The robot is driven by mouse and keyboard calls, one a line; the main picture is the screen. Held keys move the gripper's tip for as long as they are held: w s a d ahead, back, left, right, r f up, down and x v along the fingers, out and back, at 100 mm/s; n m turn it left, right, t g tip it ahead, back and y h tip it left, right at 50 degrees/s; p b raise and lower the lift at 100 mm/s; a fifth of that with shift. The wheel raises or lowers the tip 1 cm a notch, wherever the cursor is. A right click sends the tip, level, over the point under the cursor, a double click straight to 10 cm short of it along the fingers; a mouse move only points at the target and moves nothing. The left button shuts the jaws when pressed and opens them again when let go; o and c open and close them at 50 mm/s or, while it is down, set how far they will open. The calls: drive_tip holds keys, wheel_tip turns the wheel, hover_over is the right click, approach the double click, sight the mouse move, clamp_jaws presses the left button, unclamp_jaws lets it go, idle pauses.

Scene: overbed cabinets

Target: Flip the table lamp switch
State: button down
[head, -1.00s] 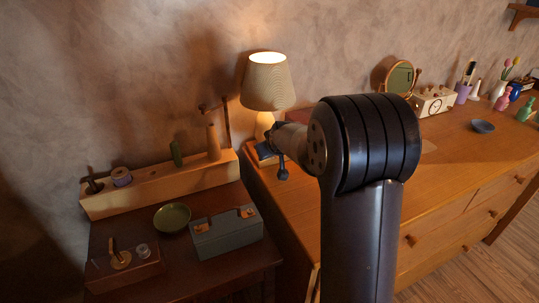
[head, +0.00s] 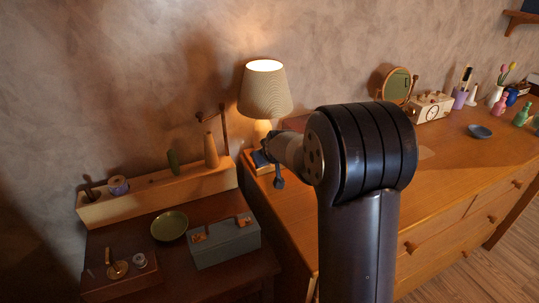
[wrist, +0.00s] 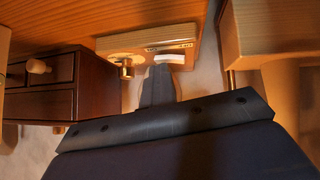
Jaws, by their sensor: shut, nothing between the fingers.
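The table lamp (head: 265,92) is lit, with a pleated cream shade, and stands at the dresser's left end against the wall. My arm hides part of its lower body and base. In the wrist view a pale wooden block (wrist: 150,42) carries a white rocker-like piece (wrist: 170,58) and a brass knob (wrist: 127,68). I cannot tell for sure which is the lamp switch. My gripper (wrist: 158,72) is shut and empty, its tips just below the white piece in the picture; contact is unclear. In the head view my gripper (head: 262,156) is beside the lamp base.
A dark small drawer unit (wrist: 45,85) is close on the left in the wrist view, and a wooden edge (wrist: 270,35) on the right. A green bowl (head: 169,226) and grey box (head: 225,240) are on the lower left table. A round mirror (head: 397,86) and clock (head: 432,108) stand farther right.

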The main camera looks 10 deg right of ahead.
wheel_tip(320, 180, up, 4)
drive_tip(key=p, duration=0.3)
drive_tip(key=d+v, duration=0.2)
drive_tip(key=v, duration=0.7)
drive_tip(key=shift+d+r, duration=0.2)
drive_tip(key=shift+r, duration=0.25)
